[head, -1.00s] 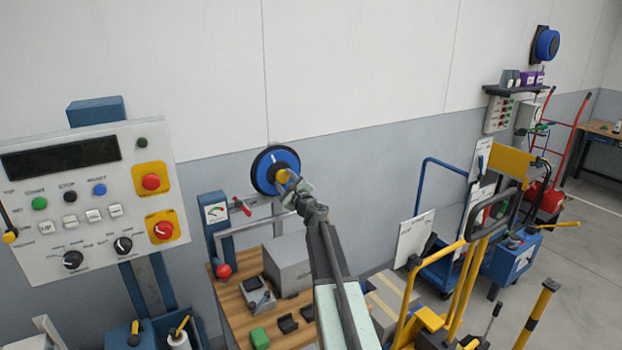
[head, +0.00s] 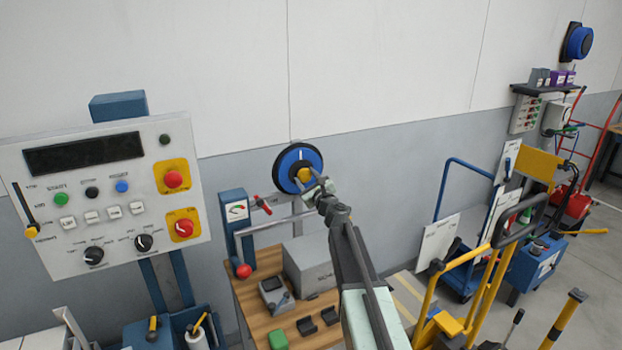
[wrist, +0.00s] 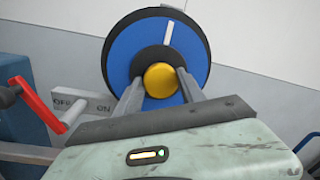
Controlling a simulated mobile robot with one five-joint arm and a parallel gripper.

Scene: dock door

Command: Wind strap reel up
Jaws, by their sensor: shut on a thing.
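The strap reel (head: 286,168) is a blue disc with a black rim, mounted on the grey and white wall. It fills the upper middle of the wrist view (wrist: 124,55), with a white mark on its face near the top. A round yellow knob (wrist: 159,79) sits at its dark hub. My gripper (head: 311,182) reaches up to the reel and is shut on the yellow knob. In the wrist view, one finger lies on each side of the knob. The fingers hide the lower part of the hub.
A red crank handle (wrist: 36,103) stands left of the reel. Below are a wooden bench (head: 255,317) and grey box (head: 309,262). A control panel (head: 105,190) stands at left; yellow-handled carts crowd the right.

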